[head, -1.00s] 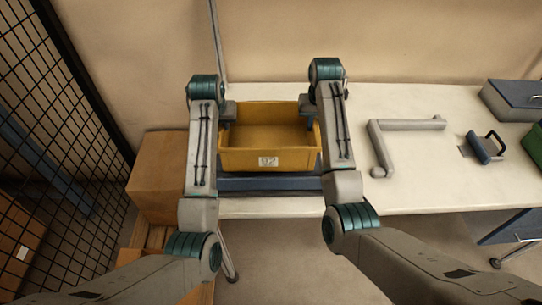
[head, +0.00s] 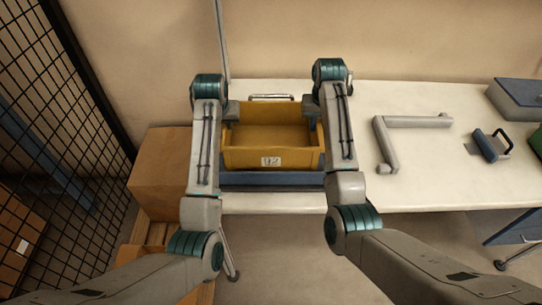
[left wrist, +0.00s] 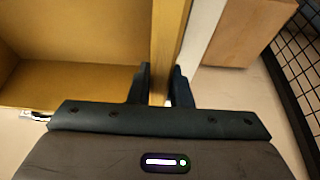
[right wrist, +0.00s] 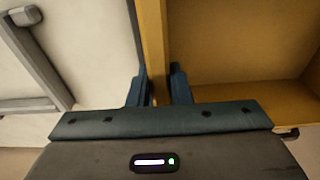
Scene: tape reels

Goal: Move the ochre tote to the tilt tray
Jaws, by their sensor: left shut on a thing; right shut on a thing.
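The ochre tote (head: 272,157), an open box with a white label on its front, appears empty and level. My left gripper (head: 231,112) is shut on its left wall; the wall also shows between the fingers in the left wrist view (left wrist: 159,88). My right gripper (head: 312,110) is shut on its right wall, as the right wrist view (right wrist: 160,85) also shows. A blue tray-like piece (head: 272,180), apparently the tilt tray, shows below the tote's front; the tote hides most of it. I cannot tell whether the two touch.
The white bench (head: 440,185) extends right. A grey angled bar (head: 384,150), a blue handled piece (head: 489,146) and a blue-grey box (head: 515,98) are on it. A metal handle (head: 271,97) shows behind the tote. Cardboard boxes (head: 158,170) and black mesh (head: 60,110) are left.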

